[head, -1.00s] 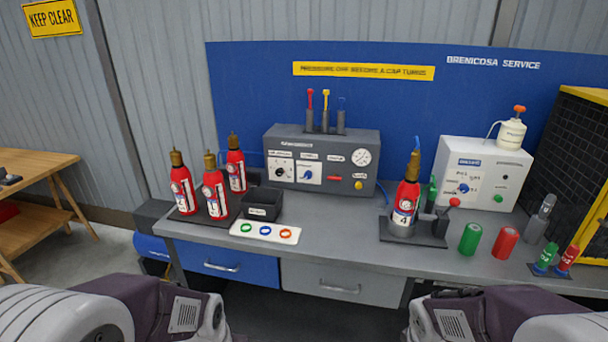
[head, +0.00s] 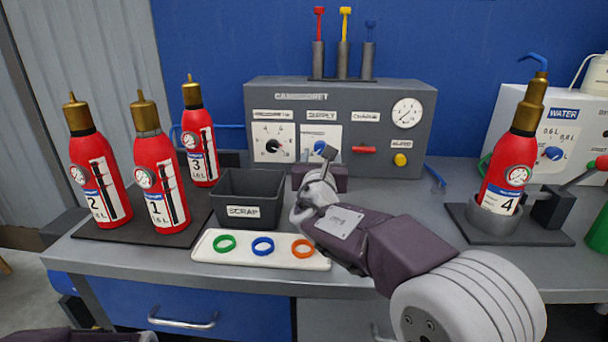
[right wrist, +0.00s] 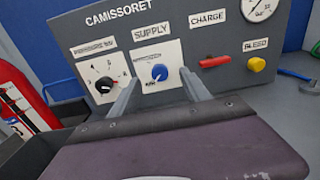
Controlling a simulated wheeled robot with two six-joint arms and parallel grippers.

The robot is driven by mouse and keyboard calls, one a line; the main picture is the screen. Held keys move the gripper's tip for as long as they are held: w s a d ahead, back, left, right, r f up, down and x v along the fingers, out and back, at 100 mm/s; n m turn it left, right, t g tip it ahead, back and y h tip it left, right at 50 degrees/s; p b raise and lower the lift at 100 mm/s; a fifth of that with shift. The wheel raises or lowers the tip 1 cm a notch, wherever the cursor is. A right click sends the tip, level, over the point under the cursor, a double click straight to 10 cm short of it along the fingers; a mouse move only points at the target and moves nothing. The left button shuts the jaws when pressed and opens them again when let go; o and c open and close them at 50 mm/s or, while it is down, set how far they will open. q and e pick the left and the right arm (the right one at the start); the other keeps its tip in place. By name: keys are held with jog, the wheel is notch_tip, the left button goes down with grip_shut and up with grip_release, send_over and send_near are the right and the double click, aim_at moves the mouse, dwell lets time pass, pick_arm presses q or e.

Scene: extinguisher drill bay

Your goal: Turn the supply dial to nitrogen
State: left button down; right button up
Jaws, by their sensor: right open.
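The supply dial (head: 319,146) is a blue knob on a white plate on the front of the grey Camissoret panel (head: 399,146). In the right wrist view the dial (right wrist: 159,73) shows between my two finger tips, a little beyond them. The small lettering around it is too blurred to read. My right gripper (head: 328,156) is open and empty in front of the panel, with its fingers pointing at the dial; it also shows in the right wrist view (right wrist: 159,84). Its fingers look apart from the knob. My left gripper is out of view.
A black pressure knob (right wrist: 104,85) sits left of the dial, and a red charge handle (right wrist: 214,62) and yellow bleed button (right wrist: 257,64) sit right. A scrap bin (head: 245,190), a ring tray (head: 210,256) and red extinguishers (head: 160,185) stand nearby.

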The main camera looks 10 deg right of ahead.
aim_at(320, 148)
jog(key=x, duration=0.2)
jog(key=f+x, duration=0.1)
jog(key=x, duration=0.5)
jog(key=shift+w+a+f, duration=0.15)
jog(key=shift+w+f, duration=0.1)
jog(key=shift+f, duration=0.05)
grip_shut()
